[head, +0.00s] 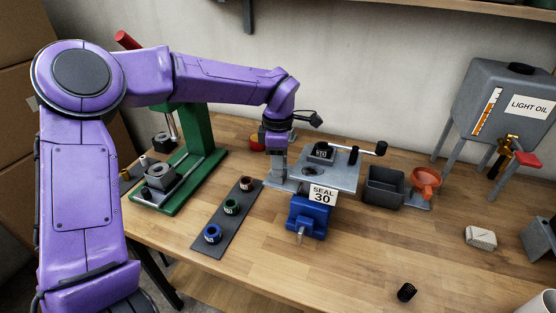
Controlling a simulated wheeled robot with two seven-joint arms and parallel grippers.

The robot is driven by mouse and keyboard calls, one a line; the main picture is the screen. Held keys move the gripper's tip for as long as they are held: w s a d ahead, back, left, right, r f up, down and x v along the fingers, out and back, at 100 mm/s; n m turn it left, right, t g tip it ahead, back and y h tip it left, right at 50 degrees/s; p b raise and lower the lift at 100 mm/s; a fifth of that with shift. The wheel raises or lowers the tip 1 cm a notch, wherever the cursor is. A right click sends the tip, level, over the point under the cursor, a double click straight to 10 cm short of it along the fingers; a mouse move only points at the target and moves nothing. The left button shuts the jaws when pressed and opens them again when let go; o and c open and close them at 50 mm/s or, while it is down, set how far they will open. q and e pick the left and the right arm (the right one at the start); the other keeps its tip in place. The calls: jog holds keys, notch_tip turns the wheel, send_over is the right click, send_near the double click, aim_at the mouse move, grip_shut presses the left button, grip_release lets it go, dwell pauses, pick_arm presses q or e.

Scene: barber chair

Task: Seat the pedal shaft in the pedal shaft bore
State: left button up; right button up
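I cannot single out the pedal shaft bore. My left gripper (272,183) points down at the plate's left edge; its fingertips are too small to read. My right gripper is out of view.
A green press (185,185) stands at the left. A dark strip (222,228) holds blue, green and brown rings. A grey bin (384,186), orange funnel (425,180) and light oil tank (500,100) stand right. A black coil (406,292) lies in front. The front-right bench is mostly clear.

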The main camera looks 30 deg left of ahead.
pick_arm(q)
jog(key=shift+o, duration=0.3)
notch_tip(320, 180, up, 12)
jog(key=shift+r, duration=0.2)
dwell(0.6)
